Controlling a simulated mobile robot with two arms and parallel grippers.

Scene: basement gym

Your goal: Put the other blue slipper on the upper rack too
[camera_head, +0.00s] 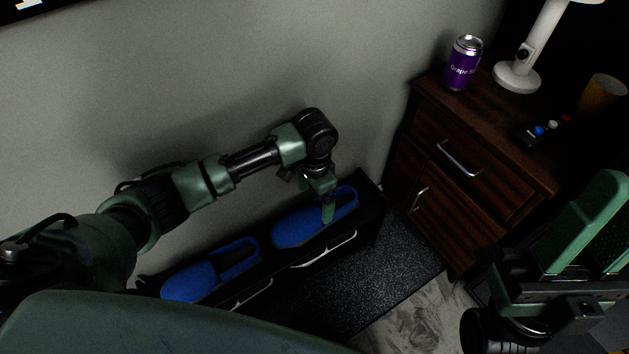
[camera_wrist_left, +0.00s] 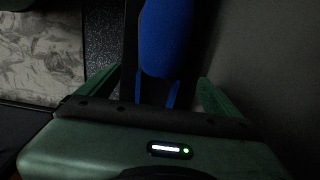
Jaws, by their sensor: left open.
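Two blue slippers lie on top of a narrow black rack (camera_head: 369,212) along the wall in the head view. One slipper (camera_head: 196,279) is at the left, the other (camera_head: 298,225) at the right. My left gripper (camera_head: 328,207) is over the open heel end of the right slipper. In the left wrist view a blue slipper (camera_wrist_left: 166,38) shows ahead between the spread fingers of my left gripper (camera_wrist_left: 156,88), its heel partly hidden. Contact cannot be told. My right gripper (camera_head: 592,235) is at the lower right, away from the rack; its jaw opening is unclear.
White-edged items (camera_head: 324,250) show below the slippers. A dark wooden cabinet (camera_head: 478,178) stands right of the rack, with a purple can (camera_head: 463,63), a white lamp (camera_head: 517,76) and a small button box (camera_head: 545,131) on top. A dark speckled mat (camera_head: 376,285) lies in front.

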